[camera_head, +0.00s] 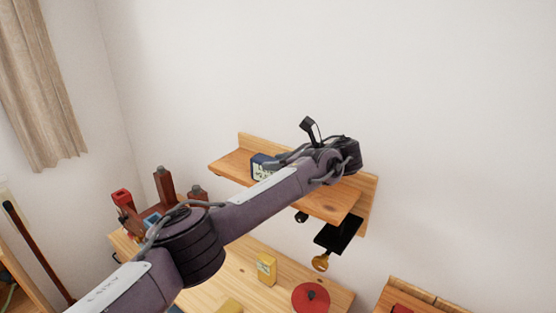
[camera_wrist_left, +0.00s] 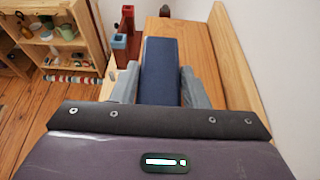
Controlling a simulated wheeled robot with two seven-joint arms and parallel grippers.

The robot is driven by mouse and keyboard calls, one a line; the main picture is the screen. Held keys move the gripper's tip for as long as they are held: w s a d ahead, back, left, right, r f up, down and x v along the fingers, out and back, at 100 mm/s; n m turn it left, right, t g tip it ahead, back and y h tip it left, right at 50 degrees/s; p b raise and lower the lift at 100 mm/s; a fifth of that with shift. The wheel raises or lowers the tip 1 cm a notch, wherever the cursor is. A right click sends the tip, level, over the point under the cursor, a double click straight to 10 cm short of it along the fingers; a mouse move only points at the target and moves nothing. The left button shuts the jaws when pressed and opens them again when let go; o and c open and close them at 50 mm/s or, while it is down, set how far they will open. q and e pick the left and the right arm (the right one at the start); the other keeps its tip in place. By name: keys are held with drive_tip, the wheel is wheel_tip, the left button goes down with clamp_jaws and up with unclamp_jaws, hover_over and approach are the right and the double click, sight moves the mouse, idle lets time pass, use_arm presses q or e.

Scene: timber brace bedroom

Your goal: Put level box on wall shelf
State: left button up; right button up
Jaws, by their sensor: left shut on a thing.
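The level box is a dark blue box with a pale label (camera_head: 262,168), at the left part of the wooden wall shelf (camera_head: 230,164). My left gripper (camera_head: 276,162) is shut on it. My left arm hides the middle of the shelf. My right gripper is not in view.
Below the shelf is a wooden table (camera_head: 235,275) with a yellow box (camera_head: 266,268) and a red round thing (camera_head: 310,298). A black item (camera_head: 338,234) and a brass-coloured item (camera_head: 320,262) hang under the shelf. A red-brown wooden stand (camera_head: 165,188) is at the left.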

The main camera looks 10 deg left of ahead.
use_arm(q)
drive_tip(key=o, duration=1.1)
drive_tip(key=shift+r, duration=0.35)
drive_tip(key=v, duration=1.2)
drive_tip(key=shift+f, duration=0.15)
